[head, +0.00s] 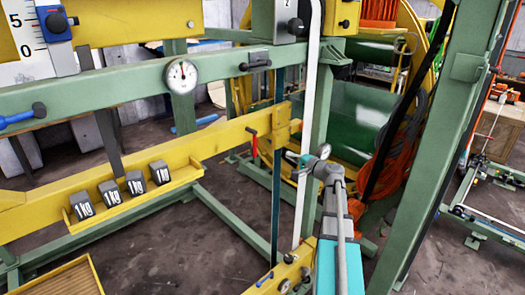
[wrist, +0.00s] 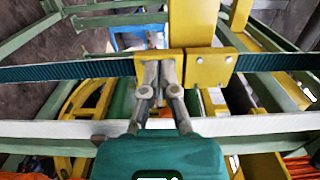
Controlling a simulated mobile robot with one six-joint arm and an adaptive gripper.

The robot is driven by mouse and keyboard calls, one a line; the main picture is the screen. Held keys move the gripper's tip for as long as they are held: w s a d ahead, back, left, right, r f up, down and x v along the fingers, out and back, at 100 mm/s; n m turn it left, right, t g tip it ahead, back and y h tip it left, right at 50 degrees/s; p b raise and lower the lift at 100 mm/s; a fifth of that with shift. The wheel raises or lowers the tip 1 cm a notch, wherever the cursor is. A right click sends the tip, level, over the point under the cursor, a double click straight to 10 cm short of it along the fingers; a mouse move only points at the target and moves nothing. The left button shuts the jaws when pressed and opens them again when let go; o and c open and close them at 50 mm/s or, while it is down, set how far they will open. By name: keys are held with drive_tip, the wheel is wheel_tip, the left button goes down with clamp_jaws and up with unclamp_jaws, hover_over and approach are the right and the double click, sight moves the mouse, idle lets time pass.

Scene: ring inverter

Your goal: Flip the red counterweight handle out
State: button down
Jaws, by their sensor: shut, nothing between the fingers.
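The red counterweight handle (head: 252,141) shows in the head view on the yellow beam (head: 222,138), near the beam's right end. It hangs down against the beam's face. I cannot make it out in the wrist view. My gripper (head: 290,156) is to the right of the handle in the head view, apart from it, in front of the green post. In the wrist view my gripper (wrist: 158,68) has its grey fingers together with nothing between them, over a yellow block and a dark toothed belt (wrist: 70,67).
Several dark weights (head: 136,183) marked kg sit on a yellow ledge left of the handle. A pale vertical strip (head: 310,110) and a dark belt (head: 278,150) run close to my gripper. A round gauge (head: 181,76) is on the upper green rail. Orange cable (head: 390,170) hangs at right.

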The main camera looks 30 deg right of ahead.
drive_tip(key=shift+w, duration=0.1)
drive_tip(key=w+a, duration=0.7)
drive_tip(key=w, duration=0.2)
idle(0.7)
drive_tip(key=shift+a, duration=0.1)
drive_tip(key=shift+a, duration=0.1)
drive_tip(key=shift+a, duration=0.15)
idle(0.4)
